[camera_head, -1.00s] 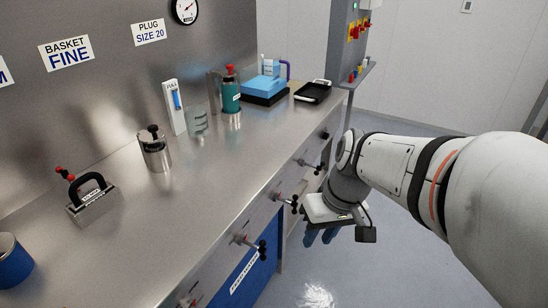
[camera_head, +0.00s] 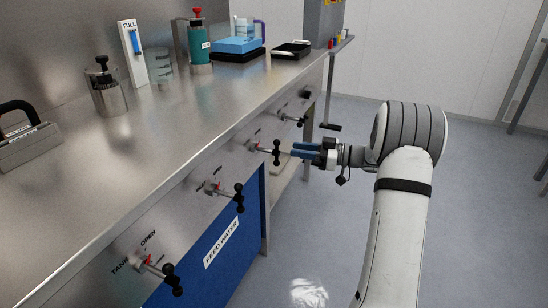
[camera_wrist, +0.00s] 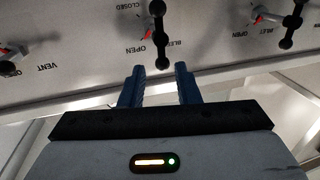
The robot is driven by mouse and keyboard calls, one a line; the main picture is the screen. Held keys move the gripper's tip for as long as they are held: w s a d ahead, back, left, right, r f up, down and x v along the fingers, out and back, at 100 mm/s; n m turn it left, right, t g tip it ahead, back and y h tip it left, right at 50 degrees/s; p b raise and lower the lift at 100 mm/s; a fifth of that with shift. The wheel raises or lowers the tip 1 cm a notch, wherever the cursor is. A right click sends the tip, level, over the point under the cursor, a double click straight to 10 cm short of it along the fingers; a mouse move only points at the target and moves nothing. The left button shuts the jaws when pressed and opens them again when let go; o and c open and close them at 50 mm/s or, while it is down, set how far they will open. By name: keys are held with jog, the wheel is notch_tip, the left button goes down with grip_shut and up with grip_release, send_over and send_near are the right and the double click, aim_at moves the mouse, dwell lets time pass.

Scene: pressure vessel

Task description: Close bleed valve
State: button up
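The bleed valve handle (camera_wrist: 158,34) is a black bar with ball ends at the top middle of the wrist view. Labels reading CLOSED, OPEN and BLEED, upside down, are beside it. In the head view the handle (camera_head: 277,152) stands out from the bench's front panel on a short stem. My gripper (camera_head: 293,151) is just to the right of it, with its blue fingers pointing at the panel. In the wrist view the fingers of my gripper (camera_wrist: 160,72) are apart, with the handle's lower ball between or just beyond the tips. I cannot tell whether they touch.
Neighbouring black valve handles stand close by: the inlet (camera_wrist: 292,25) to the right in the wrist view, the vent (camera_wrist: 8,67) to the left. In the head view more handles (camera_head: 230,195) line the panel below the steel bench top (camera_head: 190,120). The floor at right is clear.

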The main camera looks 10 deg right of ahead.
aim_at(277, 146)
jog(key=b+x, duration=0.1)
jog(key=x, duration=0.6)
jog(key=shift+a, duration=0.2)
grip_shut()
